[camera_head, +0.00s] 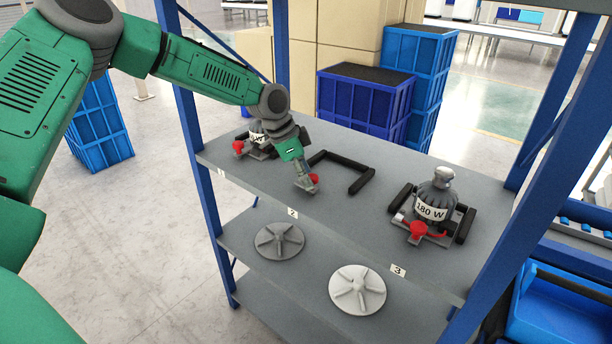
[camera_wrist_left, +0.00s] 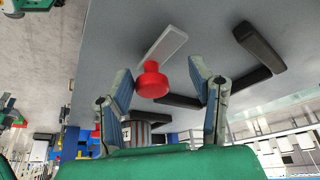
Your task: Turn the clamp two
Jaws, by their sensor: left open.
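Clamp two is at the middle place on the upper grey shelf (camera_head: 376,230), behind the label 2 (camera_head: 292,213). Its red knob (camera_head: 315,179) sticks up beside a light grey plate, and a black U-shaped bracket (camera_head: 362,182) lies behind it. No motor sits in it. My left gripper (camera_head: 303,176) is over the knob, pointing down. In the left wrist view, its two fingers (camera_wrist_left: 160,82) are open, with the red knob (camera_wrist_left: 152,82) in the gap between them and nearer the left finger. I cannot tell whether a finger touches it. The right gripper is out of view.
Clamp three holds a grey motor marked 180 W (camera_head: 431,205) at the right. Another motor (camera_head: 257,136) sits in clamp one, partly behind my left arm. Two finned discs (camera_head: 358,290) lie on the lower shelf. A blue post (camera_head: 195,130) stands close to my left arm.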

